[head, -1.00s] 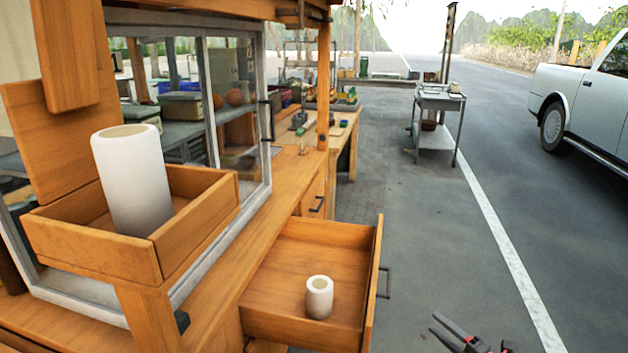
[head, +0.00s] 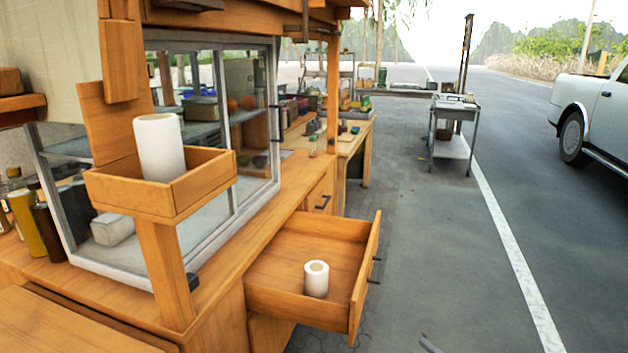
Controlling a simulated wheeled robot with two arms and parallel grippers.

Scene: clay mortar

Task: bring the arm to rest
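A white hollow cylinder (head: 316,279), perhaps the clay mortar, stands upright in the open wooden drawer (head: 297,319). A larger-looking white cylinder (head: 160,147) stands upright in the raised wooden box (head: 128,198). Only a dark fingertip of what seems to be my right gripper (head: 430,344) shows at the bottom edge, to the right of the drawer and apart from it. The rest of that gripper is out of frame, so its opening cannot be seen. My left gripper is not in view.
The drawer juts out from the wooden counter (head: 255,220) beside a glass cabinet. Bottles (head: 28,219) stand at the left. A metal cart (head: 452,148) and a pickup truck (head: 592,122) are farther off. The pavement right of the drawer is clear.

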